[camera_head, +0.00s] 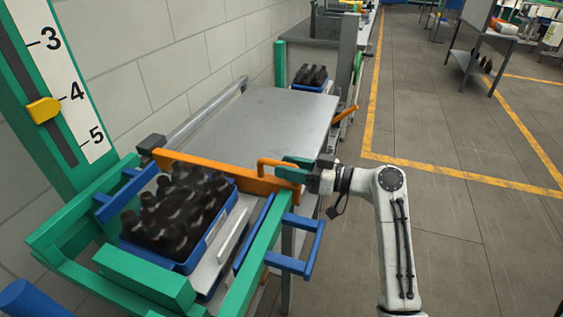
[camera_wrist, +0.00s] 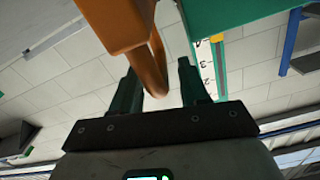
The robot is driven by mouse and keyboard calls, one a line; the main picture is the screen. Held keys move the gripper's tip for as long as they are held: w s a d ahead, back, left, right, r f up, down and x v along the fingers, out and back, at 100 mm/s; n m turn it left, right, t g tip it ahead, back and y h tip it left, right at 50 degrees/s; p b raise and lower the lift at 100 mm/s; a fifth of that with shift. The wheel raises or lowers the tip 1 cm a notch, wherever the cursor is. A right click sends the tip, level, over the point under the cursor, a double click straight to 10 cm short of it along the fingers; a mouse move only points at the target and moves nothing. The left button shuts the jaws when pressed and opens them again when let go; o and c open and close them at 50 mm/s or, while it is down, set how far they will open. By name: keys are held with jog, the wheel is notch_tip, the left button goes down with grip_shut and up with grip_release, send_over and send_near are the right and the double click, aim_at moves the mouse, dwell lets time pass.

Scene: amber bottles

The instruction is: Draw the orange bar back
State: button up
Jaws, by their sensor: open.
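The orange bar (camera_head: 222,170) lies across the grey metal table, just behind a blue crate (camera_head: 212,238) of dark bottles (camera_head: 175,205). In the wrist view the bar (camera_wrist: 112,22) comes down from the top, and the handle (camera_wrist: 158,62) bends down between the fingertips of my gripper (camera_wrist: 160,75). The fingers are apart, with a gap beside the handle; whether either touches it I cannot tell.
A green frame (camera_head: 150,283) with blue side handles (camera_head: 305,245) surrounds the crate. The metal table (camera_head: 262,118) behind the bar is bare up to a second bottle crate (camera_head: 312,87). A numbered scale with a yellow pointer (camera_head: 43,109) stands left. Open floor lies right.

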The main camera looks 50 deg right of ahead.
jog(key=shift+x, duration=1.05)
jog(key=shift+c, duration=0.3)
grip_shut()
